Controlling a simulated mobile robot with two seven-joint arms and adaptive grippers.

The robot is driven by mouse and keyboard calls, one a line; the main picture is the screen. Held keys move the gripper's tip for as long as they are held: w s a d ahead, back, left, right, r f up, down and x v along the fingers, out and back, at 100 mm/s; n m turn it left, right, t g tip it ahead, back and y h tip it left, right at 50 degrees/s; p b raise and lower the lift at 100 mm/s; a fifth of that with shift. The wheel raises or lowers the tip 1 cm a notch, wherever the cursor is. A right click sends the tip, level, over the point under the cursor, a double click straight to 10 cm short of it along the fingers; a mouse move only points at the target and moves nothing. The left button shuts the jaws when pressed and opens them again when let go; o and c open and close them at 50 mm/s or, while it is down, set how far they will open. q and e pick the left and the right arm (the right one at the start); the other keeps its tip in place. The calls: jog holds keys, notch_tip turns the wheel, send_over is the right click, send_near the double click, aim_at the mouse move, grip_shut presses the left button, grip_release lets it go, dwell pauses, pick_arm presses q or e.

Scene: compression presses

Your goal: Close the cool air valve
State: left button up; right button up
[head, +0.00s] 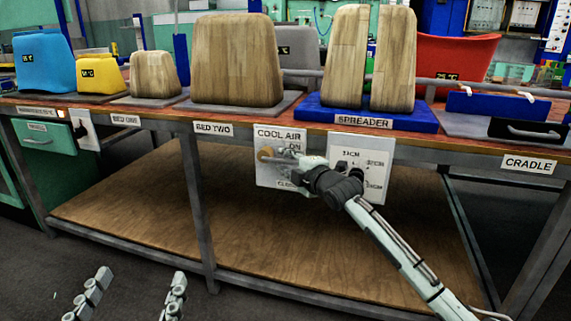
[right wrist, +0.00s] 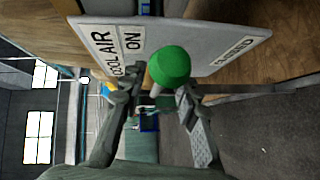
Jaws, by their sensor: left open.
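The white cool air panel (head: 268,174) hangs on the bench front in the head view, marked ON at top and CLOSED at bottom. A brass valve part (head: 265,153) shows at its left. The lever's green ball knob (right wrist: 170,66) shows in the right wrist view; the gripper hides it in the head view. My right gripper (head: 296,162) is at the panel. In the right wrist view its fingers (right wrist: 157,98) lie on either side of the lever near the knob; contact is unclear. My left gripper (head: 135,292) is open and empty, low at the front left.
A second control panel (head: 361,165) with a dark knob stands right of the cool air panel, partly behind my right arm. The bench (head: 315,120) holds several forms above, and a wooden lower shelf (head: 135,205) is clear.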

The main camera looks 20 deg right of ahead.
jog(key=shift+w, duration=0.1)
grip_shut()
dwell(0.4)
